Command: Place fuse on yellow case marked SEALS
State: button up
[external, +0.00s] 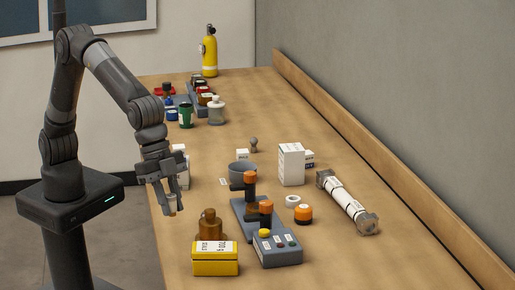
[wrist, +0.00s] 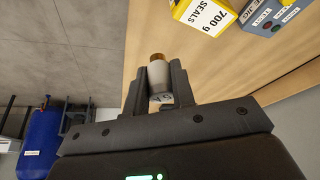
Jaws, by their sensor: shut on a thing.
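My gripper (external: 169,200) is shut on the fuse (external: 171,204), a small pale cylinder with a copper-coloured end. In the wrist view the fuse (wrist: 158,73) sits between the two dark fingers (wrist: 158,80). It is held above the table's left edge. The yellow case (external: 215,264) stands at the near end of the table, to the right of and nearer than my gripper. Its white label reads "700 g SEALS" in the wrist view, where the case (wrist: 183,9) shows at the top. The fuse is apart from the case.
A grey control box (external: 277,252) stands right beside the case. A brown, bottle-like object (external: 209,226) stands just behind it.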

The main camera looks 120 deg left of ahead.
send_over(218, 248)
jog(key=s, duration=0.1)
jog(key=f, duration=0.5)
jog(key=shift+s+f, duration=0.2)
jog(key=shift+f, duration=0.15)
jog(key=shift+a+f, duration=0.15)
jog(key=shift+f, duration=1.9)
jog(key=shift+f, duration=0.15)
jog(key=o, duration=1)
